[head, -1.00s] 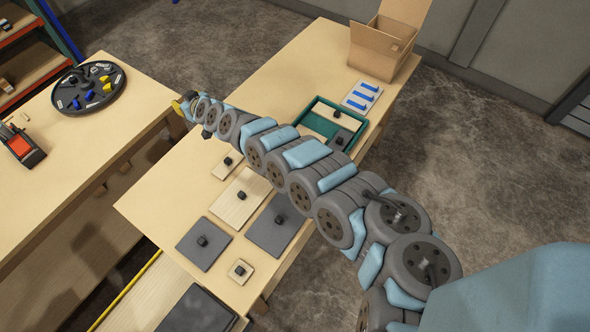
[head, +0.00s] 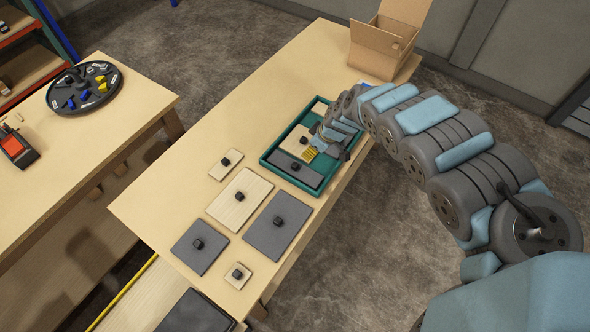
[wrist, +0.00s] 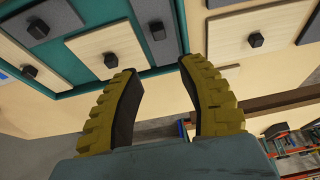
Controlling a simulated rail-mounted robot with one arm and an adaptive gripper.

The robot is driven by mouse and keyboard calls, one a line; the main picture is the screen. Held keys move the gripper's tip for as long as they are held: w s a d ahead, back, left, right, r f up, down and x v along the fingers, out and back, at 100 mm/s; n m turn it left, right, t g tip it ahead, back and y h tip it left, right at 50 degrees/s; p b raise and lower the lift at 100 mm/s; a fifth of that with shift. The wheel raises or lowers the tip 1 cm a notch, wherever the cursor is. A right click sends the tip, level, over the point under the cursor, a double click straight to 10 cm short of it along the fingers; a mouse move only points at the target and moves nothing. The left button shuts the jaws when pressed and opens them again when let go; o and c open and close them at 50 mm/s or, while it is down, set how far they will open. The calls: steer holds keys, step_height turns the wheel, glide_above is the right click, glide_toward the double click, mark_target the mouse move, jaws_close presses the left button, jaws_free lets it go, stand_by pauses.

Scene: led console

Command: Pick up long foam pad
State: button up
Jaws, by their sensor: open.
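A long dark grey pad (head: 288,172) with a small black knob lies along the near-left side of the teal tray (head: 271,146). It looks like the long foam pad. In the wrist view a narrow grey pad with a knob (wrist: 163,50), likely the same one, lies just beyond my fingertips. My gripper (head: 310,153) has yellow fingers and is over the tray, beside the long pad and near a light wooden pad (head: 293,142). In the wrist view my gripper (wrist: 160,68) is open, with nothing between its fingers. My wrist hides part of the tray in the head view.
Wooden and grey knobbed pads, including a large grey one (head: 277,225) and a large wooden one (head: 238,200), lie on the table left of the tray. An open cardboard box (head: 378,52) stands at the far end. The table's upper left is clear.

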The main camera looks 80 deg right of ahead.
steer(key=b+x, duration=0.2)
steer(key=x, duration=0.1)
steer(key=b, duration=0.2)
glide_above(295, 165)
steer(key=s+a, duration=0.1)
steer(key=s, duration=0.1)
step_height(295, 165, down, 7)
steer(key=shift+a+f, duration=0.1)
steer(key=shift+a, duration=0.05)
steer(key=shift+d+b+x, duration=0.15)
steer(key=shift+b+x, duration=0.5)
steer(key=shift+x, duration=0.9)
steer(key=shift+d+b+x, duration=0.1)
steer(key=shift+b+x, duration=0.5)
steer(key=shift+x, duration=0.95)
jaws_close()
